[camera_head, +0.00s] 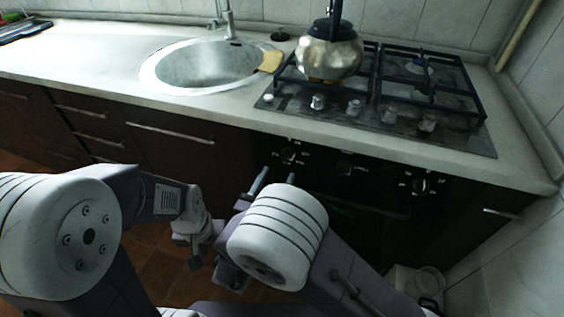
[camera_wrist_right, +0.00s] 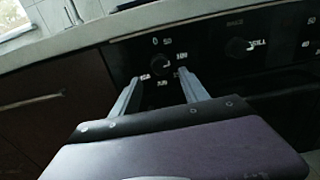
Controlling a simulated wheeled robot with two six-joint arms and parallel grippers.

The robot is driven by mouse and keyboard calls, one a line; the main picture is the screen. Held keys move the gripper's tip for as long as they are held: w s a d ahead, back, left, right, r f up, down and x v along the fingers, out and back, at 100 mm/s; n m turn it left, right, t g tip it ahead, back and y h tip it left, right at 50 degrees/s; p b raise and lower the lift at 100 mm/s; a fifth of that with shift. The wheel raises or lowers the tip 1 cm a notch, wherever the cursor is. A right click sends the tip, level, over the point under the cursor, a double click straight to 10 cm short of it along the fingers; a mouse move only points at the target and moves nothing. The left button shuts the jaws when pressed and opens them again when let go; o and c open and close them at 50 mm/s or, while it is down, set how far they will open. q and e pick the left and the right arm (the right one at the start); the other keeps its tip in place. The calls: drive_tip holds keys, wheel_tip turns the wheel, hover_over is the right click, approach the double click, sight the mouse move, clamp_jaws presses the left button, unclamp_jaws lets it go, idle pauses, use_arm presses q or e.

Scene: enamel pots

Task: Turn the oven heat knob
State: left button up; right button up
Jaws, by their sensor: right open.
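The oven's black front panel has dark knobs below the counter edge. The leftmost oven knob (camera_head: 291,154), ringed with number marks, also shows in the right wrist view (camera_wrist_right: 164,65). My right gripper (camera_head: 277,176) is open and empty. In the right wrist view its two fingers (camera_wrist_right: 159,76) point at this knob and lie to either side of it; contact cannot be told. A second oven knob (camera_head: 345,168) sits to its right and shows beside a word label in the wrist view (camera_wrist_right: 238,47). My left gripper (camera_head: 198,238) hangs low at the left, its jaws unclear.
A third oven knob (camera_head: 421,186) is further right. Above the oven, a gas hob (camera_head: 460,137) carries a metal kettle (camera_head: 329,56). A round sink (camera_head: 203,68) is set in the pale counter (camera_head: 95,55). Dark drawers with bar handles are at the left.

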sight(286, 160)
drive_tip(key=b+x, duration=0.1)
drive_tip(key=x, duration=0.4)
drive_tip(key=shift+d+f, duration=0.1)
drive_tip(key=shift+f, duration=0.05)
drive_tip(key=shift+w+d, duration=0.15)
drive_tip(key=shift+w, duration=0.35)
clamp_jaws()
drive_tip(key=shift+r+n+p, duration=0.25)
drive_tip(key=shift+n+p, duration=0.05)
drive_tip(key=shift+p, duration=0.15)
drive_tip(key=n+p, duration=1.1)
drive_tip(key=p, duration=0.2)
drive_tip(key=shift+d+r+p, duration=0.1)
drive_tip(key=shift+p, duration=0.2)
drive_tip(key=shift+n+p, duration=0.85)
drive_tip(key=shift+n, duration=0.25)
drive_tip(key=shift+f+n+p, duration=0.2)
drive_tip(key=shift+n+p, duration=0.45)
drive_tip(key=shift+n, duration=0.85)
